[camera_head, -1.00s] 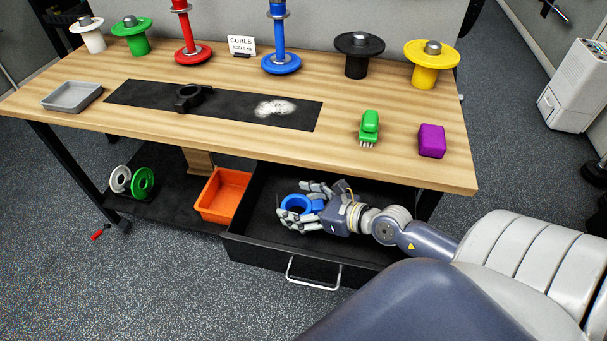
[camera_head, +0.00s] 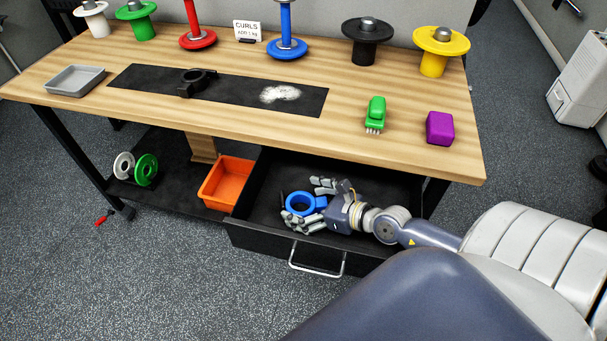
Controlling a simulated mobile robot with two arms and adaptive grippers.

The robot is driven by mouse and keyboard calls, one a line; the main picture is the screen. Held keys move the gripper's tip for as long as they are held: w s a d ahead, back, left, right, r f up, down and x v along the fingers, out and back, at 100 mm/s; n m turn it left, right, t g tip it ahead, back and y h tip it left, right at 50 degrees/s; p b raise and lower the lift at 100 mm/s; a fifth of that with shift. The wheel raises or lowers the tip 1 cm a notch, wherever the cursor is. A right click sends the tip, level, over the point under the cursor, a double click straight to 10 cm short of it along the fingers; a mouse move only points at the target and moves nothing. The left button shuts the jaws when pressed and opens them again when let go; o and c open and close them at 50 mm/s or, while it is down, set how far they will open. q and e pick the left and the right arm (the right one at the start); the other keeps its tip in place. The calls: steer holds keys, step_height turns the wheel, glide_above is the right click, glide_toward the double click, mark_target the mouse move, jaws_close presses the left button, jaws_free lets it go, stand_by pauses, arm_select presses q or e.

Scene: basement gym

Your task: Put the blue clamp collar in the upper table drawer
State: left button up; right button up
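The blue clamp collar (camera_head: 300,204) is a ring lying inside the open black drawer (camera_head: 262,235) under the wooden table top. My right gripper (camera_head: 312,204) reaches into the drawer from the right. Its fingers are spread, one group above the collar and the other along its lower side. They look open around the collar, though contact on the lower side is hard to tell. The drawer's silver handle (camera_head: 317,268) faces front. My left gripper is not in view.
An orange bin (camera_head: 226,184) stands left of the drawer on the lower shelf, with white and green discs further left. On the table top (camera_head: 250,133) are a black clamp collar (camera_head: 195,82), a green brush (camera_head: 376,112), a purple block (camera_head: 440,128) and a grey tray (camera_head: 76,81).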

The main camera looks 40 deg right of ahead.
steer(key=shift+r, duration=0.25)
steer(key=shift+s+d+f, duration=0.1)
steer(key=shift+s, duration=0.15)
steer(key=v, duration=0.5)
steer(key=shift+s, duration=0.2)
steer(key=shift+b+v, duration=0.35)
steer(key=shift+v, duration=0.45)
steer(key=shift+w+r, duration=0.1)
steer(key=shift+r, duration=0.1)
